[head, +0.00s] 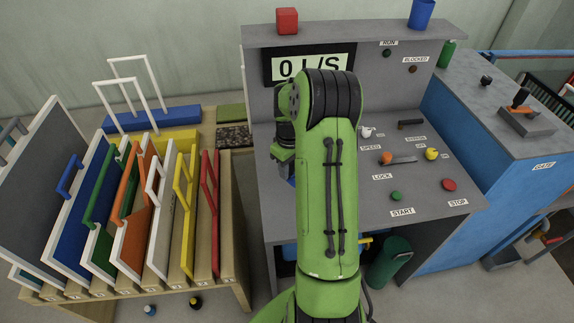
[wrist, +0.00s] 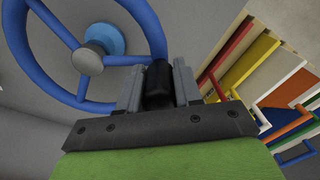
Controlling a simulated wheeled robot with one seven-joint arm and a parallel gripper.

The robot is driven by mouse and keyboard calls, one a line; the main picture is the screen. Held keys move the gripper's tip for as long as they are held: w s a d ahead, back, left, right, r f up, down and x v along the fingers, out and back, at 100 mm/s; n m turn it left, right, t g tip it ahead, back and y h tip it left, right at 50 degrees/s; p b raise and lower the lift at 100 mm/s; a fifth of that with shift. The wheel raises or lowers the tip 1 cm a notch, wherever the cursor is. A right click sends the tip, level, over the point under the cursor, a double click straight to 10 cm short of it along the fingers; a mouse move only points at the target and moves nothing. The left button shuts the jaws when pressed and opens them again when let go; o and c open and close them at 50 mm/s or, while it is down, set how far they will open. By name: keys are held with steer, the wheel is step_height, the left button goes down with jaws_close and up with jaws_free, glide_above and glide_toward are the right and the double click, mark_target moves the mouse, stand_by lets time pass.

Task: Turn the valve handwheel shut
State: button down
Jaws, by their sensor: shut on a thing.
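The valve handwheel (wrist: 88,60) is in the wrist view at upper left. It has a blue rim and spokes, a pale grey hub cap and a blue stem behind it. The display (head: 312,66) shows 0 L/S, partly hidden by my arm.
A grey control desk (head: 440,196) with knobs and buttons stands right of my arm. A rack (head: 236,268) of coloured, handled panels stands at left; such panels also show in the wrist view. A red block (head: 287,21) and a blue cup (head: 421,14) sit on the top shelf.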

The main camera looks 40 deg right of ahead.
steer(key=s+n, duration=0.2)
steer(key=shift+s+n+b, duration=0.2)
steer(key=shift+n+b, duration=0.15)
steer(key=shift+n, duration=0.05)
steer(key=s+n, duration=0.1)
steer(key=s+n+b, duration=0.1)
steer(key=n, duration=0.1)
steer(key=shift+s+d+n, duration=0.3)
steer(key=shift+s+d, duration=0.1)
steer(key=s+d+n, duration=0.1)
steer(key=s+n, duration=0.1)
steer(key=shift+d+n, duration=0.1)
steer(key=shift+n, duration=0.2)
steer(key=n, duration=0.1)
steer(key=s+d+n+b, duration=0.1)
steer(key=shift+s+d+n, duration=0.25)
steer(key=shift+n, duration=0.15)
steer(key=shift+s+d, duration=0.3)
steer(key=shift+d, duration=0.1)
steer(key=shift+d+r, duration=0.1)
steer(key=shift+d, duration=0.05)
steer(key=c, duration=0.8)
jaws_free()
steer(key=shift+s, duration=0.1)
